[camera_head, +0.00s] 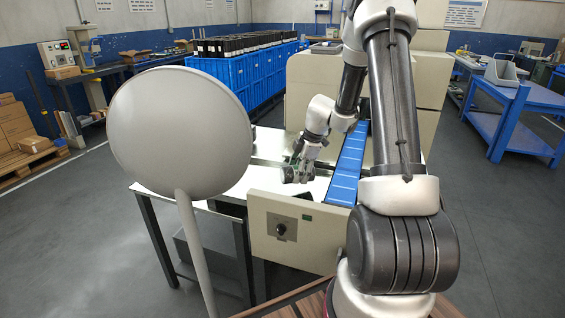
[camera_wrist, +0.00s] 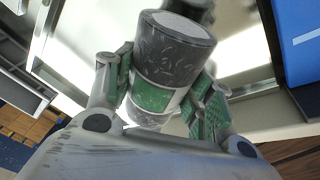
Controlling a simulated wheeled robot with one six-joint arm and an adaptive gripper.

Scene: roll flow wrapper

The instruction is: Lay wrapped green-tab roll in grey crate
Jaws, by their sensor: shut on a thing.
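My gripper (camera_wrist: 163,92) is shut on a roll (camera_wrist: 174,50) with a dark grey, speckled wrap and a pale end face. A green and white band (camera_wrist: 153,98) shows around the roll between the green finger pads. In the head view my gripper (camera_head: 299,166) is low over the white table, left of the blue conveyor. The roll is small and hard to make out there, so its gap to the table is unclear. I cannot make out a grey crate with certainty in either view.
The blue conveyor (camera_head: 347,170) runs beside the white table (camera_head: 267,178). A beige control box (camera_head: 292,233) stands at the table's front. A large pale disc on a post (camera_head: 180,132) blocks the left part. Blue crates (camera_head: 232,82) stand behind. A grey bin (camera_head: 503,76) sits on a blue bench.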

